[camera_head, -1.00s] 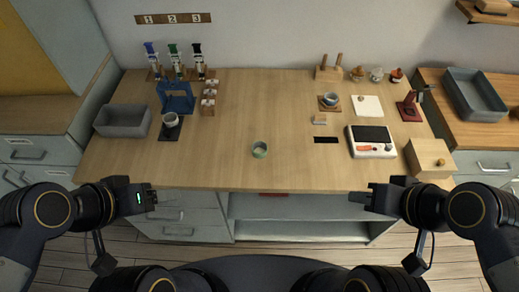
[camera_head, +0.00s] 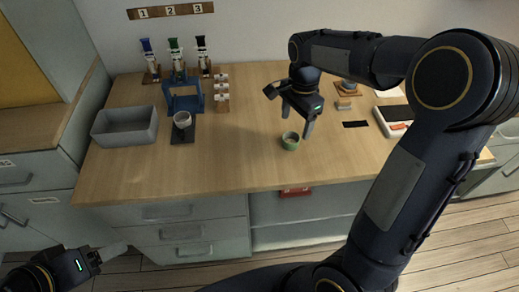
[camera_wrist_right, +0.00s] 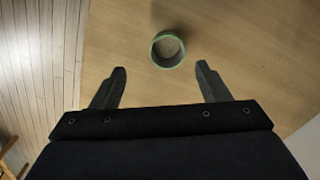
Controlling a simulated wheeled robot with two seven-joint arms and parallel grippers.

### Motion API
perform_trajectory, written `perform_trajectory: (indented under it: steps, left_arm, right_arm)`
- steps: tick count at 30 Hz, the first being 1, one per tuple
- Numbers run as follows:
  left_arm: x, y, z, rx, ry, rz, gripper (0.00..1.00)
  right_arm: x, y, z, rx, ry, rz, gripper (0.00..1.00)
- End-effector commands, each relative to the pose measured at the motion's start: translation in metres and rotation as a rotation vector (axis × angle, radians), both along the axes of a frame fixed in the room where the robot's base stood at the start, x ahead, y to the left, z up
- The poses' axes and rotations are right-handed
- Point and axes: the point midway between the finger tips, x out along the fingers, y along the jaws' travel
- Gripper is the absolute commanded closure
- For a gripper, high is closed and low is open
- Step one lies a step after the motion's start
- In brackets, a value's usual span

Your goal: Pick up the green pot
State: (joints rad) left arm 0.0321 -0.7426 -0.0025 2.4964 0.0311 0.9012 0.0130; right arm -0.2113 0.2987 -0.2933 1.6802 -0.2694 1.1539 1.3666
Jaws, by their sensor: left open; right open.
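The green pot (camera_head: 290,141) is a small round open vessel standing upright on the wooden worktop near its front middle. My right gripper (camera_head: 297,121) is open and empty, pointing down just above and beside the pot in the head view. In the right wrist view the pot (camera_wrist_right: 167,50) shows its open top with a pale green rim. It lies just ahead of the two spread fingertips of my right gripper (camera_wrist_right: 161,68), apart from both. My left gripper (camera_head: 112,252) is open and empty at the lower left, in front of the worktop and away from the pot.
The worktop (camera_head: 140,180) is clear around the pot. On its left are a grey bin (camera_head: 124,127), a white cup (camera_head: 182,120) on a dark mat and a blue stand (camera_head: 184,98). My right arm hides much of the right side. A black strip (camera_head: 356,124) lies right of the pot.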

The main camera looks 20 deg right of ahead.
Motion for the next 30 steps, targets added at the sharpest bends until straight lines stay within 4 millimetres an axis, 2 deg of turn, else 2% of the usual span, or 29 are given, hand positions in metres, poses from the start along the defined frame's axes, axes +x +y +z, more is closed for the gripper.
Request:
perform_trajectory:
  steps: [3,11,19,22,29,30]
  left_arm:
    - [0.000,0.000,-0.004,0.000,0.000,0.000,0.32]
    - [0.000,0.000,-0.006,0.000,0.000,0.000,0.32]
    - [0.000,0.000,-0.008,0.000,0.000,0.000,0.32]
    - [0.000,0.000,-0.008,0.000,0.000,0.000,0.32]
    - [0.000,0.000,-0.008,0.000,0.000,0.000,0.32]
    - [0.000,0.000,-0.008,0.000,0.000,0.000,0.32]
  right_arm:
    - [0.006,-0.002,-0.011,-0.020,0.013,-0.035,0.31]
    - [0.007,-0.002,-0.039,-0.019,0.015,-0.036,0.31]
    - [0.010,-0.004,-0.077,-0.017,0.014,-0.035,0.31]
    - [0.010,-0.004,-0.083,-0.017,0.013,-0.034,0.31]
    - [0.011,-0.004,-0.084,-0.018,0.011,-0.034,0.31]
    - [0.011,-0.004,-0.084,-0.018,0.011,-0.034,0.36]
